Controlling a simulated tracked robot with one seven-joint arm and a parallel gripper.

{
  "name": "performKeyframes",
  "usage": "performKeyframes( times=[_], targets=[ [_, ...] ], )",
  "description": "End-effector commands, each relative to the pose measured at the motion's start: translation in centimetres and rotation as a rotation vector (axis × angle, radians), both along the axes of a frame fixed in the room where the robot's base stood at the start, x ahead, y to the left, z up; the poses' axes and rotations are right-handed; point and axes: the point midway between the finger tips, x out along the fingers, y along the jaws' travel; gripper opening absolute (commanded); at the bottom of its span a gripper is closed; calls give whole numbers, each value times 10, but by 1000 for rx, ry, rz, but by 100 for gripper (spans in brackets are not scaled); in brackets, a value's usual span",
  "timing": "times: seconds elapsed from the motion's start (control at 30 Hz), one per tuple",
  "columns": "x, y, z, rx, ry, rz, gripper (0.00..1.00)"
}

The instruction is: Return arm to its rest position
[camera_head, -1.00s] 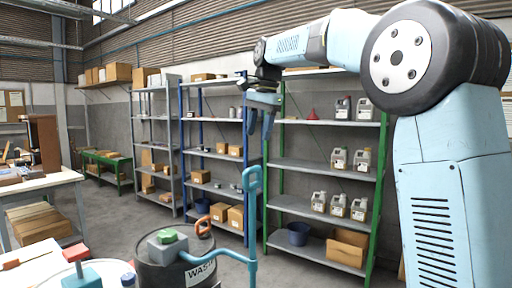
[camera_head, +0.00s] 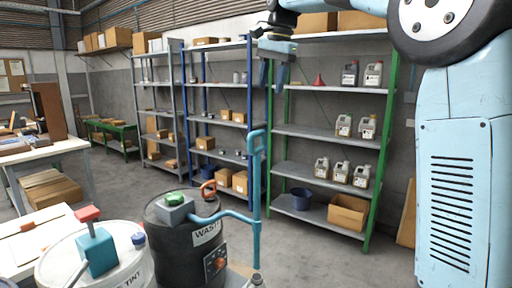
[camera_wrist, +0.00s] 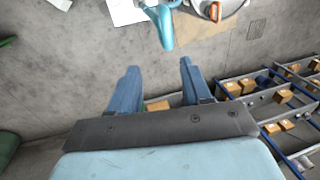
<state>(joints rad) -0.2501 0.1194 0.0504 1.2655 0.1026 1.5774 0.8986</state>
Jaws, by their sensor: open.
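My gripper (camera_head: 273,75) hangs from my raised light-blue arm at the upper middle of the head view, in front of the shelving. Its two blue fingers point down, apart, with nothing between them. In the wrist view my gripper (camera_wrist: 157,90) also shows open and empty, with floor and a small box far beyond the fingertips. The teal pipe handle (camera_head: 256,190) stands below my gripper in the head view, clear of it. The handle (camera_wrist: 162,25) also shows at the top of the wrist view.
A black waste drum (camera_head: 180,245) and a white tint drum (camera_head: 110,265) stand in front at lower left. A green-posted shelf (camera_head: 320,132) with jugs and a blue-posted shelf (camera_head: 220,154) stand behind. A workbench (camera_head: 50,150) is at left. Open floor lies between.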

Motion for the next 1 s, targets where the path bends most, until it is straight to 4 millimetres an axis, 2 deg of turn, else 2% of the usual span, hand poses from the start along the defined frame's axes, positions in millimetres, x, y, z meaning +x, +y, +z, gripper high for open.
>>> performKeyframes(
  times=[0.17,0.47,0.77,1.0],
  targets=[
    [-39,-36,-10,-25,-65,61,48],
    [-110,-90,-48,-89,-170,185,48],
    [-187,-136,-106,-171,-266,312,48],
    [-248,-165,-167,-248,-333,417,48]
  ],
)
